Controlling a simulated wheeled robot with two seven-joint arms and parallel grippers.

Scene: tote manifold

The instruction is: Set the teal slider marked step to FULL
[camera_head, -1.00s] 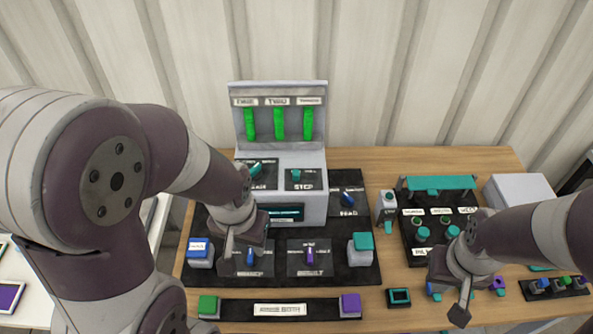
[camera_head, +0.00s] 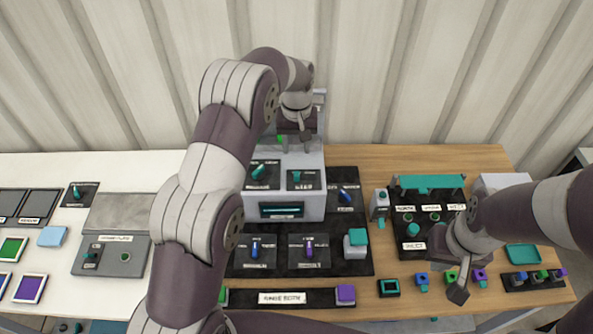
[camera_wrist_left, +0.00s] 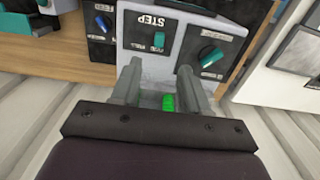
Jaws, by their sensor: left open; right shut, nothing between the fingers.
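The teal slider (camera_head: 296,177) sits on a dark plate on the sloped top of the grey console (camera_head: 313,207). In the left wrist view the slider (camera_wrist_left: 158,40) shows next to the STEP label (camera_wrist_left: 150,20), which appears upside down there. No FULL mark is legible. My left gripper (camera_head: 295,147) is open and empty above the back of the console, behind the slider in the head view. In its wrist view its two fingers (camera_wrist_left: 158,78) point toward the slider plate, with the slider beyond the tips. My right gripper (camera_head: 458,294) is shut and empty at the right of the table.
A teal knob (camera_head: 259,171) sits left of the slider. A green bar (camera_wrist_left: 168,103) of the upright display shows between my left fingers. A blue knob (camera_head: 345,196) stands right of the console. A teal-topped rack (camera_head: 432,182) stands further right. My left arm crosses the left side.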

